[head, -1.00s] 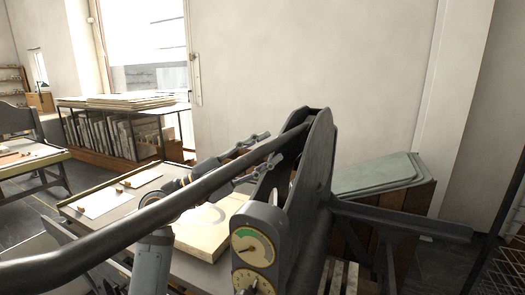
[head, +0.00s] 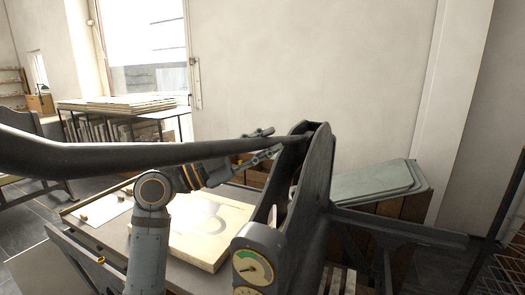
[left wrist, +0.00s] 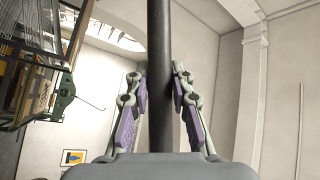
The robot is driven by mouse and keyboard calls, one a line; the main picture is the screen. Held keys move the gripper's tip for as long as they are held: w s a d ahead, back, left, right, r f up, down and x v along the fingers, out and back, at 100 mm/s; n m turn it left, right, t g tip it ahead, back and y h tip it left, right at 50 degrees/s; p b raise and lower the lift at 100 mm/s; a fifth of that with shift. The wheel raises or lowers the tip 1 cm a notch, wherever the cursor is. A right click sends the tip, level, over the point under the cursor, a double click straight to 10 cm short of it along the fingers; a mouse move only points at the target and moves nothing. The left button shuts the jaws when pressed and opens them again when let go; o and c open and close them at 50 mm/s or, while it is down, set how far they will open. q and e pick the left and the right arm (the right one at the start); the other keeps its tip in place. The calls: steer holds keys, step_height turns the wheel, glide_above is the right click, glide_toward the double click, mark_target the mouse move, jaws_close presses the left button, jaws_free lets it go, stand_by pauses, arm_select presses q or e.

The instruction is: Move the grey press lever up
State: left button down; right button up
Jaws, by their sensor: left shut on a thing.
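The grey press lever (head: 120,156) is a long dark bar crossing the head view from the left edge to the press frame (head: 316,190). It lies close to level, its near end a little higher at the left edge. My left gripper (head: 275,141) is shut on the lever near the press frame, with a finger showing on either side of the bar. In the left wrist view the lever (left wrist: 159,60) runs upright between the pads of the left gripper (left wrist: 160,95). The lever hides part of my left forearm and hand. My right gripper is not in view.
A pale stone slab (head: 200,250) lies on the press bed below the lever. A gauge (head: 253,267) is mounted on the press's near side. Grey-green boards (head: 375,180) lie on a wooden crate behind. A paper rack (head: 120,104) stands by the window.

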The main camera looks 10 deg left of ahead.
arm_select(q)
steer(key=w+r+p, duration=0.1)
steer(key=r+p, duration=0.1)
steer(key=r, duration=0.1)
steer(key=r+n+y+p, duration=0.1)
steer(key=r+p, duration=0.1)
steer(key=r, duration=0.2)
steer(key=w+d+r+y+p, duration=0.1)
steer(key=r+p, duration=0.1)
steer(key=r, duration=0.1)
steer(key=shift+w+r+n+p, duration=0.15)
steer(key=shift+w+n+p, duration=0.15)
steer(key=shift+n+p, duration=0.1)
steer(key=w+d+r+n+g+y+p, duration=0.1)
steer(key=w+r+p, duration=0.4)
steer(key=r+p, duration=0.1)
steer(key=shift+d+r+n+y, duration=0.3)
steer(key=shift+r+n, duration=0.1)
steer(key=shift+r, duration=0.2)
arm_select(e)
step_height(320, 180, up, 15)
arm_select(q)
steer(key=shift+w, duration=0.1)
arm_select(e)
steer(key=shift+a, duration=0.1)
arm_select(q)
steer(key=c, duration=1.1)
jaws_free()
steer(key=shift+c, duration=0.2)
